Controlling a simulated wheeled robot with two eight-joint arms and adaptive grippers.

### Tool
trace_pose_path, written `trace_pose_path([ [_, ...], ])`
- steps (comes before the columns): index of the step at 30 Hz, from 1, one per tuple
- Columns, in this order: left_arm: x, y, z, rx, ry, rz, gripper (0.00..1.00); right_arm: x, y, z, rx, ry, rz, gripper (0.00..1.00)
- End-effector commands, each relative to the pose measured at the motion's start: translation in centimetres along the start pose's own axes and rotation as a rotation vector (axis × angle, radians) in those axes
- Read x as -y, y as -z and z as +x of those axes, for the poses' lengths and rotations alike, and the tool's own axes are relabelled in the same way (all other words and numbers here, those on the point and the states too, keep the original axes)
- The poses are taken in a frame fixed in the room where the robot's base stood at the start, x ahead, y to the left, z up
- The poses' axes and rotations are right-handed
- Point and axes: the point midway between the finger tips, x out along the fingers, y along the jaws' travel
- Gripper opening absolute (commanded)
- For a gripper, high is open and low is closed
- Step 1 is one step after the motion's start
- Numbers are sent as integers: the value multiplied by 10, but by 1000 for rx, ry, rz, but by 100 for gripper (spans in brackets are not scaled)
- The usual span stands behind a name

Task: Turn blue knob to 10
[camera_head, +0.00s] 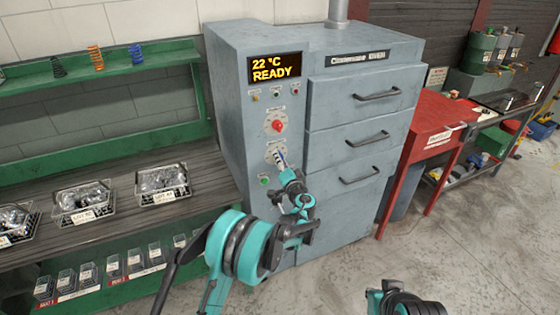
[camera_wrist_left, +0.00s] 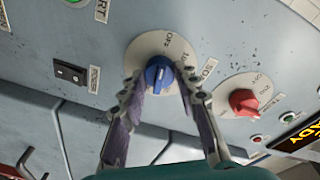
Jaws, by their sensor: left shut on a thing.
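The blue knob (camera_wrist_left: 158,73) sits on a round pale dial plate (camera_wrist_left: 146,50) on the oven's front panel, in the left wrist view. My left gripper (camera_wrist_left: 160,78) has its two fingertips on either side of the knob and is shut on it. In the head view my left gripper (camera_head: 283,165) is at the lower dial and mostly hides the knob. The dial's numbers are small and tilted, so I cannot read the setting. My right arm shows only in part at the bottom of the head view; its gripper's fingers are not visible.
A red knob (camera_head: 278,126) is above the blue one, also in the wrist view (camera_wrist_left: 243,102). The oven's display (camera_head: 275,67) reads 22 °C READY. Three drawer handles are to the right. A green-framed bench (camera_head: 120,160) with wire baskets stands at left.

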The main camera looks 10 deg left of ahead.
Motion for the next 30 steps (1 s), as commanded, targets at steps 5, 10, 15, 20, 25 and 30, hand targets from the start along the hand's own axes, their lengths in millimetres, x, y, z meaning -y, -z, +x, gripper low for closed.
trace_pose_path([
  [5,0,0,0,1,-2,18,2,0,0,0,0,0,0,0],
  [10,0,0,0,6,-9,83,2,0,0,1,0,0,0,0],
  [15,0,0,0,14,-20,201,2,0,-1,1,0,0,0,0],
  [20,0,1,0,24,-34,342,2,0,-1,2,0,0,0,0],
  [25,1,1,0,34,-50,493,2,0,-1,2,0,0,0,0],
  [30,1,2,0,42,-63,630,2,0,-1,2,0,0,0,0],
])
